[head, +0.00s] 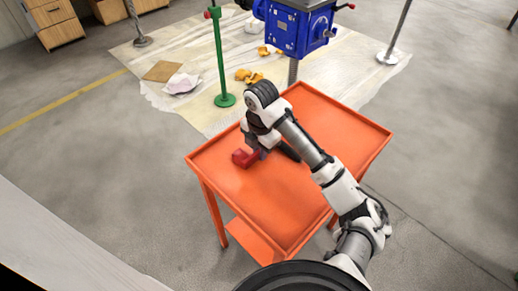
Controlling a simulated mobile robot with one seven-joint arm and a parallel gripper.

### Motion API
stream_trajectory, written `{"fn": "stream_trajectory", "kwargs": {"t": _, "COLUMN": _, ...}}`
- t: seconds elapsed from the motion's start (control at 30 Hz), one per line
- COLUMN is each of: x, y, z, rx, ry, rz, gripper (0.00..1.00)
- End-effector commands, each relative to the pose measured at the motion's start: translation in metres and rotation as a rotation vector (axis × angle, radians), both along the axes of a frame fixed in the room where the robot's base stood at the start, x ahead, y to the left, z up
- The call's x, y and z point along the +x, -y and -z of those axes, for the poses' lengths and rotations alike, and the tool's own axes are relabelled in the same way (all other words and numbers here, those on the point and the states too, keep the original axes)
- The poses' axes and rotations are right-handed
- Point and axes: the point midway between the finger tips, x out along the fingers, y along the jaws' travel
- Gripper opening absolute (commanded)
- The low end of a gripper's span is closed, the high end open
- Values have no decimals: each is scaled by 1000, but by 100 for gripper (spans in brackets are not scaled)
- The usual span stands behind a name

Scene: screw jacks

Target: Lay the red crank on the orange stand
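The red crank (242,158) shows as a small red block at the left part of the orange stand (225,182), a tray-topped table with a raised rim. The rest of the crank is hidden by my gripper. My gripper (260,153) points down over the stand, right beside the red piece and overlapping it in the picture. Its fingers are small, dark and partly hidden, so I cannot tell whether they are open or shut on the crank. I also cannot tell whether the crank touches the tray surface.
A blue machine housing (293,27) stands on a post behind the stand. A green post (219,55) with a round foot rises behind it to the left. A pale sheet (190,108) holds orange scraps (249,76) and a brown board (162,71). The tray's right side is clear.

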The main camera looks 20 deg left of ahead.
Motion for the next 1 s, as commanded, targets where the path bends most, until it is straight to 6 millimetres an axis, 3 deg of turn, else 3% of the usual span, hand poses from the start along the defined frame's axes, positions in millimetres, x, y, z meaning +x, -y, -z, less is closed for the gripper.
{"fn": "stream_trajectory", "kwargs": {"t": 0.03, "x": -5, "y": 5, "z": 21, "rx": -34, "ry": -35, "rz": 3, "gripper": 33}}
{"fn": "stream_trajectory", "kwargs": {"t": 0.27, "x": -5, "y": 5, "z": 6, "rx": -31, "ry": -29, "rz": 4, "gripper": 32}}
{"fn": "stream_trajectory", "kwargs": {"t": 0.33, "x": -5, "y": 5, "z": -7, "rx": -29, "ry": -26, "rz": 2, "gripper": 36}}
{"fn": "stream_trajectory", "kwargs": {"t": 0.7, "x": -7, "y": 4, "z": -93, "rx": -11, "ry": 2, "rz": -1, "gripper": 36}}
{"fn": "stream_trajectory", "kwargs": {"t": 1.0, "x": -9, "y": 4, "z": -137, "rx": -1, "ry": 9, "rz": 0, "gripper": 36}}
